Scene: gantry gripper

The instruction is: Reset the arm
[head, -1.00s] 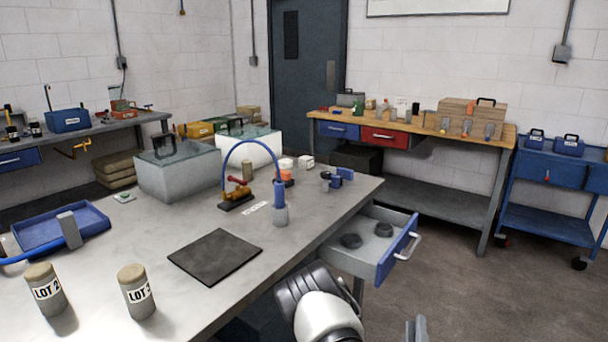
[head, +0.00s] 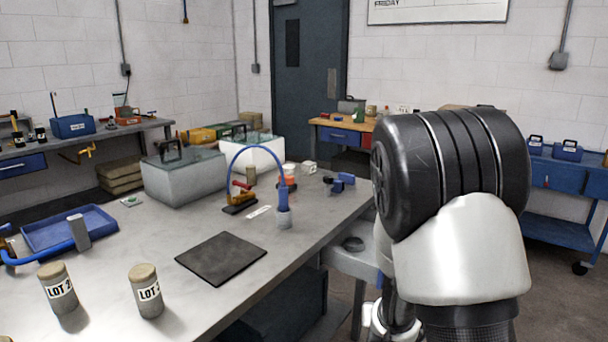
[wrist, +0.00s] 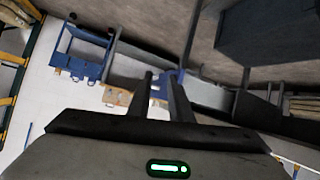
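My arm rises large at the right of the head view, its dark and white links in front of the workbench's right end. My gripper (wrist: 160,84) shows only in the wrist view. Its two dark fingers stand apart with a gap between them, and I see nothing held. The wrist view is tilted, and blue and wooden furniture shows far beyond the fingers. The gripper is out of sight in the head view.
The grey workbench (head: 130,300) carries a dark mat (head: 221,258), LOT-labelled canisters (head: 148,293), a blue tray (head: 60,240) and a blue hose fixture (head: 283,200). A blue cart (head: 545,220) stands right.

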